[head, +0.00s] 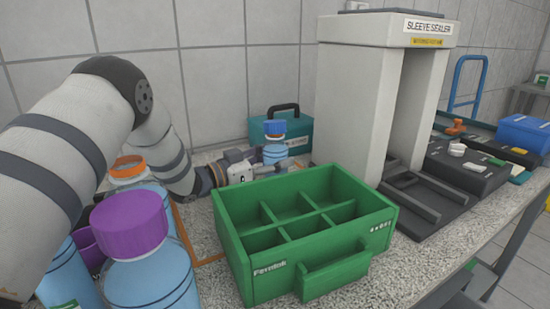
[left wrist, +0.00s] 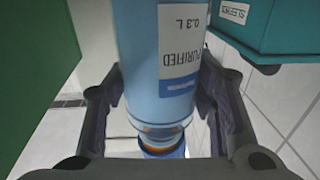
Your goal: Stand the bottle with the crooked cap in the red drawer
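A blue bottle with a blue cap (head: 275,127) stands upright behind the green compartment box, in front of the teal case. My left gripper (head: 268,158) is at this bottle, coming from the left. In the left wrist view the bottle (left wrist: 150,60) shows with its label upside down, between the two fingers (left wrist: 160,90), whose pads appear to touch it on both sides. The blue cap is partly hidden there by the gripper, and its tilt is hard to tell. No red drawer shows in either view. My right gripper is not in view.
The green compartment box (head: 262,282) with a front handle fills the middle front. A purple-capped bottle (head: 150,283) and an orange-capped bottle (head: 127,168) stand left. The teal case (head: 298,137) and white sleeve sealer (head: 350,100) stand behind. A blue bin (head: 524,134) is far right.

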